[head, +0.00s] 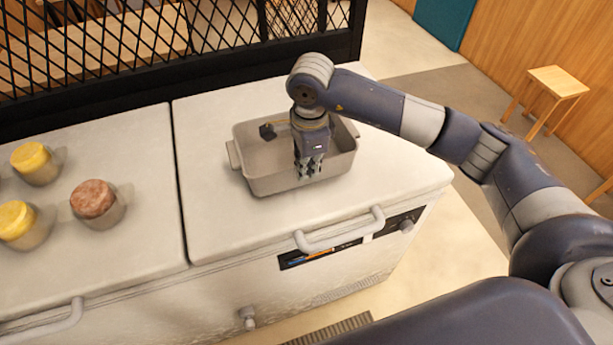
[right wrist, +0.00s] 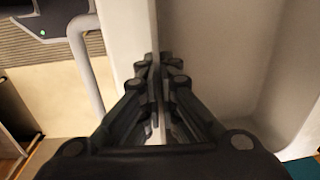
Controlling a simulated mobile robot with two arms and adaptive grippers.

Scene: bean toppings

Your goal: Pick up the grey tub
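The grey tub (head: 262,172) sits upright on the white chest freezer lid, with small handles at its left and right ends. My right gripper (head: 309,170) points down at the tub's near wall, about midway along it. In the right wrist view, its fingers (right wrist: 161,68) are close together on the two sides of the thin tub wall, with the tub's inside (right wrist: 215,60) to the right. The gripper looks shut on that wall. Part of the tub is hidden behind the gripper. My left gripper is not in view.
A small dark object (head: 267,131) shows at the tub's far side. Several round containers with yellow or brown tops, such as the brown one (head: 93,198), stand on the left lid. A black mesh barrier (head: 180,50) runs behind. A lid handle (head: 340,232) projects in front.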

